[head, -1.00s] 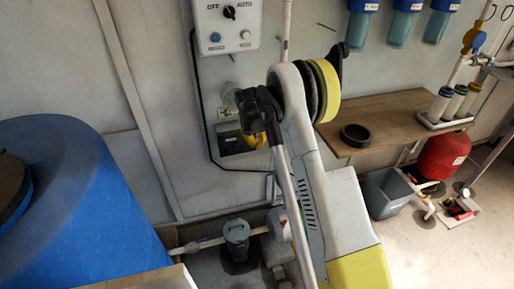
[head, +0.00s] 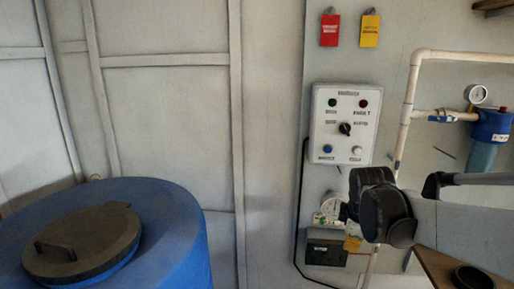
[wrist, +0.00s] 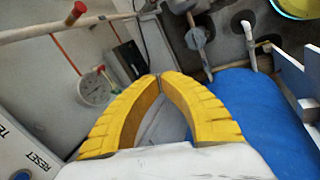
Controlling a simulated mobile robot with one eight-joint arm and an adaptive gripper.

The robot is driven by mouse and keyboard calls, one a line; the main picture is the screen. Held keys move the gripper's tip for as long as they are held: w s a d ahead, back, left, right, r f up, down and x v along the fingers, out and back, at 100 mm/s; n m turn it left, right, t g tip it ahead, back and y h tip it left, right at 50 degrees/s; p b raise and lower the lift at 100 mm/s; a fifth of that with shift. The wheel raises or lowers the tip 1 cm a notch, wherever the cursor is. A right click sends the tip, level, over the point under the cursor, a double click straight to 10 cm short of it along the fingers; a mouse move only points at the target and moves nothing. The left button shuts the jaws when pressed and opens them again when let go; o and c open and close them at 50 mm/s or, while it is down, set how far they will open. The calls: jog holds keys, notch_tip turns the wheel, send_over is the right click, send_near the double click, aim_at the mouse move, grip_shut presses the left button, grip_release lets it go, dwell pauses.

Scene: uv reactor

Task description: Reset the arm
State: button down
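My gripper (wrist: 157,76) has two yellow ribbed fingers. Their tips meet in the wrist view, with nothing seen between them. The control panel (head: 343,125) is a white wall box with a dark selector knob, two lamps, a blue button and a white button. Its edge, with a RESET label (wrist: 38,160), shows at the lower left of the wrist view, beside my gripper. My arm (head: 385,212) is raised at the lower right of the head view, in front of the wall below the panel. The gripper is mostly hidden there.
A large blue tank (head: 185,245) with a dark lid (head: 85,245) stands at lower left. A pressure gauge (wrist: 94,89) and a dark box (head: 326,248) are below the panel. White pipes (head: 407,105) and a blue filter (head: 488,142) are at right. A shelf (head: 450,270) is at lower right.

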jog(key=s+a+m+t, duration=0.1)
jog(key=s+a+m, duration=0.2)
jog(key=s+m, duration=0.3)
jog(key=s+a+m+t+y, duration=0.1)
jog(key=s+a+m, duration=0.2)
jog(key=s+m, duration=0.4)
jog(key=s, duration=0.8)
jog(key=shift+s+r+t, duration=0.2)
jog(key=shift+r+t, duration=0.05)
jog(key=shift+t, duration=0.15)
jog(key=shift+a, duration=0.1)
